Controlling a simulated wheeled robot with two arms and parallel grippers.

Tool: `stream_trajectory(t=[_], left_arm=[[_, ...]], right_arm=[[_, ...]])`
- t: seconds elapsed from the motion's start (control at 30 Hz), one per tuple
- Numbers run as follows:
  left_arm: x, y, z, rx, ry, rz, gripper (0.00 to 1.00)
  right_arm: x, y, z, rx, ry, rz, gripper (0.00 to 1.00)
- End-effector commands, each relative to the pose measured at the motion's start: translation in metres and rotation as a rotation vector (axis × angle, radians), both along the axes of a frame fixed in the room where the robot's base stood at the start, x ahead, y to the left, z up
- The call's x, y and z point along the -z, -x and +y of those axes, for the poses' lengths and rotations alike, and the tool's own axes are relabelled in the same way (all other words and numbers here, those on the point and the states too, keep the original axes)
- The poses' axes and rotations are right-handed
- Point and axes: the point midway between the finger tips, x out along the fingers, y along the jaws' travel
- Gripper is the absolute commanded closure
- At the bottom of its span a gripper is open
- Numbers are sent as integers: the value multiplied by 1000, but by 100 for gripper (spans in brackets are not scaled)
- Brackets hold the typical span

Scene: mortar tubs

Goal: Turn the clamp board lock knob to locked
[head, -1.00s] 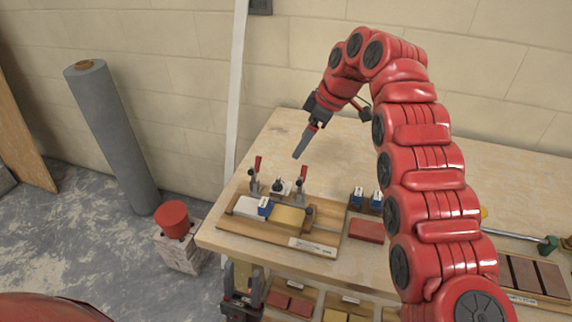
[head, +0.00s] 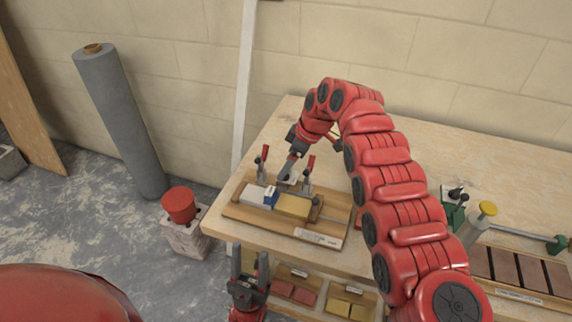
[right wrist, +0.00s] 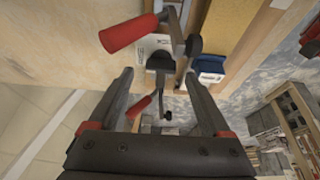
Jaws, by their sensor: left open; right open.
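The wooden clamp board (head: 245,213) lies on the workbench's left end. It carries two red-handled toggle clamps (head: 263,161) and (head: 309,174), with a white plate between them. The dark lock knob (right wrist: 160,63) shows in the right wrist view, by the white plate (right wrist: 151,45). My right gripper (head: 286,172) is open and points down at the knob, largely hiding it in the head view. In its wrist view the knob appears between the open fingertips (right wrist: 158,76); contact cannot be told. My left gripper (head: 249,262) is open and empty before the bench's front edge.
A white block (head: 256,194), a blue block (head: 271,197) and a yellow block (head: 293,206) sit on the board. A red clamp handle (right wrist: 128,33) stands close to the right fingers. Bench space behind the board is clear.

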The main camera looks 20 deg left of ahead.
Motion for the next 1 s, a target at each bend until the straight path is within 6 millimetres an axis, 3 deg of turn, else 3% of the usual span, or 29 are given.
stream_trajectory(t=[0.23,0.57,0.67,1.0], left_arm=[[-6,0,0,0,0,0,50],[-6,0,0,0,0,0,50],[-6,0,0,0,0,0,50],[-6,0,0,0,0,0,50]], right_arm=[[15,1,6,-2,2,2,18],[18,1,6,0,3,1,18],[18,1,6,0,3,1,32],[18,1,6,0,3,1,93]])
